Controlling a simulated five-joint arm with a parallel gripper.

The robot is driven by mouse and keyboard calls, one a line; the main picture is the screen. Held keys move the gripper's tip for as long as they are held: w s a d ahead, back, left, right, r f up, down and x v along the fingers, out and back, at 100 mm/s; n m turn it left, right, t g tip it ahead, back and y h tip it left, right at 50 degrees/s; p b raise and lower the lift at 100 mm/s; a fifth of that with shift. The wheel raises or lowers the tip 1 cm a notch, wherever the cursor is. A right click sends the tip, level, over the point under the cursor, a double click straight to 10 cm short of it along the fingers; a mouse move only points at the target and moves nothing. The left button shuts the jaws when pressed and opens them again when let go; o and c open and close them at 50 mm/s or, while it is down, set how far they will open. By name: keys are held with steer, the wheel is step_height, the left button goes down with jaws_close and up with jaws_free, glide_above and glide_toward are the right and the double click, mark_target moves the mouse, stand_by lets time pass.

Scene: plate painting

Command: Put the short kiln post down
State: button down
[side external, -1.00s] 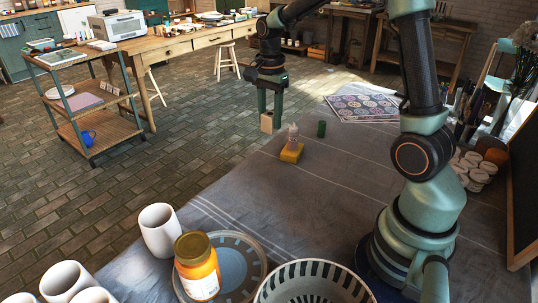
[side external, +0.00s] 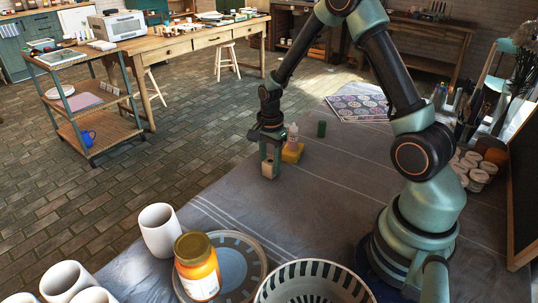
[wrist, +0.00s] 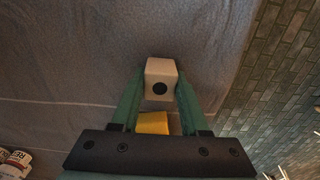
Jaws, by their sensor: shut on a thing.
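The short kiln post, a small beige block, is between the fingertips of my gripper (side external: 269,168). In the wrist view the post (wrist: 160,68) shows a round dark hole in its end, and the green fingers of my gripper (wrist: 160,88) close on its two sides. It is upright and low over the grey cloth, near the table's left edge. I cannot tell whether its bottom touches the cloth.
A yellow block (side external: 293,154) is just right of my gripper, with a small pale bottle (side external: 293,134) at it. A dark green cylinder (side external: 321,129) stands beyond. The cloth between is clear.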

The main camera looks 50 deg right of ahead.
mark_target(270, 161)
steer(key=shift+f, duration=0.15)
steer(key=shift+c, duration=2)
jaws_free()
step_height(270, 161, up, 12)
steer(key=s+a+r+n+t, duration=0.5)
steer(key=s+a+r+n, duration=0.6)
steer(key=n, duration=0.7)
steer(key=shift+a+r+t, duration=0.15)
steer(key=shift+r+t, duration=0.15)
steer(key=shift+r, duration=0.05)
steer(key=shift+s, duration=0.1)
